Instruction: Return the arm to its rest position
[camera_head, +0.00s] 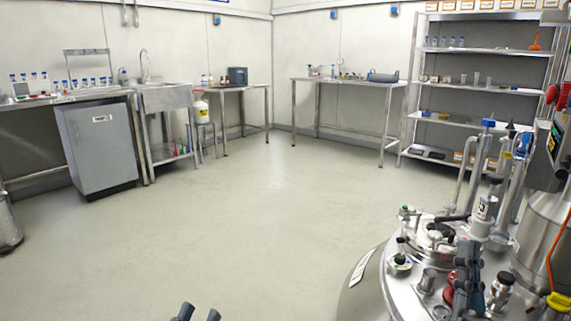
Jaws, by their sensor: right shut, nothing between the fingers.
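My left gripper (198,314) shows only as two dark fingertips at the bottom edge, left of centre. The tips are apart with bare floor between them. My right gripper (467,283) is at the lower right, in front of the lid of the steel reactor vessel (372,290). Its dark fingers are together and hold nothing. A red part (449,289) shows right beside its fingers; I cannot tell whether they touch. Most of both arms is out of view.
Lid fittings, pipes and a sensor (485,212) crowd around my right gripper. A second steel vessel (545,240) stands at the right edge. The floor (210,225) is open in the middle. Benches (350,82), a grey cabinet (100,150) and shelving (470,122) line the walls.

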